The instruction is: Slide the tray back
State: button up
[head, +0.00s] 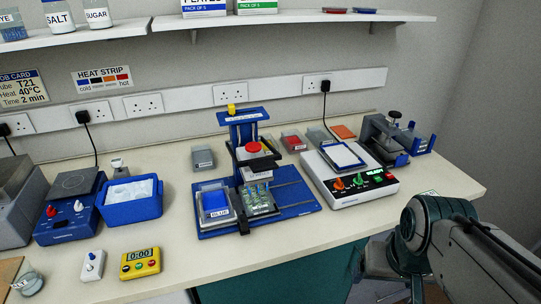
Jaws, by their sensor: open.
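A blue pipetting stand (310,206) sits mid-bench, with a tall column and a yellow knob (231,108) on top. A pipette head with a red button (253,147) hangs over a clear multi-well plate (260,201). To the plate's left, at the front of the stand, is a pale tray with a blue block (215,203) and a small label at its front. Dark rails run along the base at right. I cannot tell for certain which part slides. Part of my arm shows at the lower right, but my gripper is not in view.
A white heater unit (355,190) with knobs stands right of the stand, a dark clamp device (390,135) behind it. A blue tub (132,205) and a yellow timer (140,263) are at left. The bench front (290,243) before the stand is clear.

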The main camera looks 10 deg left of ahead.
aim_at(240, 219)
jog(key=z, duration=1.7)
jog(key=k, duration=0.9)
jog(key=u, duration=1.45)
